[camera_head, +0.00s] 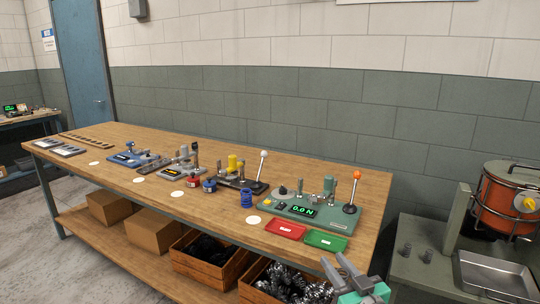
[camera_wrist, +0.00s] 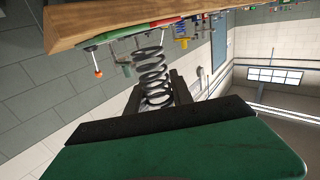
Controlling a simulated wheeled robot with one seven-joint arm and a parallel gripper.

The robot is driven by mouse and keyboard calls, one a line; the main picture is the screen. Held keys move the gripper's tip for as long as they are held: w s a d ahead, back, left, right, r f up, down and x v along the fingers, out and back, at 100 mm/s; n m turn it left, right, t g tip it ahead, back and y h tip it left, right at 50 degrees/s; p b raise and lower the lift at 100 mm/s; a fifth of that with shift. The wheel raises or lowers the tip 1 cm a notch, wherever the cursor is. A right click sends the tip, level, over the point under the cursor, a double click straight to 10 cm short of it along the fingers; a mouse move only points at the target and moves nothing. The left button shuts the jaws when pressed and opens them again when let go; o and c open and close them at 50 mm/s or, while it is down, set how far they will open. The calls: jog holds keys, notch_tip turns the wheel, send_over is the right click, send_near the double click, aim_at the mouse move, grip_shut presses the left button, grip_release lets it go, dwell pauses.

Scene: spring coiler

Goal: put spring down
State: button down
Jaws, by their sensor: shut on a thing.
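My gripper (camera_head: 336,265) shows at the bottom of the head view, in front of the table's near right edge. In the wrist view my gripper (camera_wrist: 158,92) is shut on a dark metal coil spring (camera_wrist: 152,72), which sticks out past the fingertips. I cannot make out the spring in the head view. A green tester (camera_head: 300,208) with a "0.0 N" display stands at the right end of the wooden table (camera_head: 215,221). A red tray (camera_head: 286,229) and a green tray (camera_head: 325,241) lie in front of it.
A white disc (camera_head: 253,220) lies left of the red tray, near a blue coil (camera_head: 246,198). Crates of springs (camera_head: 283,284) sit on the lower shelf. A bench with an orange drum (camera_head: 507,203) stands at right.

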jog(key=r+p, duration=0.2)
jog(key=p, duration=0.3)
jog(key=w+r+p, duration=0.1)
jog(key=r+p, duration=0.1)
jog(key=p, duration=0.3)
jog(key=shift+w+p, duration=0.2)
jog(key=shift+p, duration=0.1)
jog(key=shift+f, duration=0.45)
jog(key=shift+a, duration=0.2)
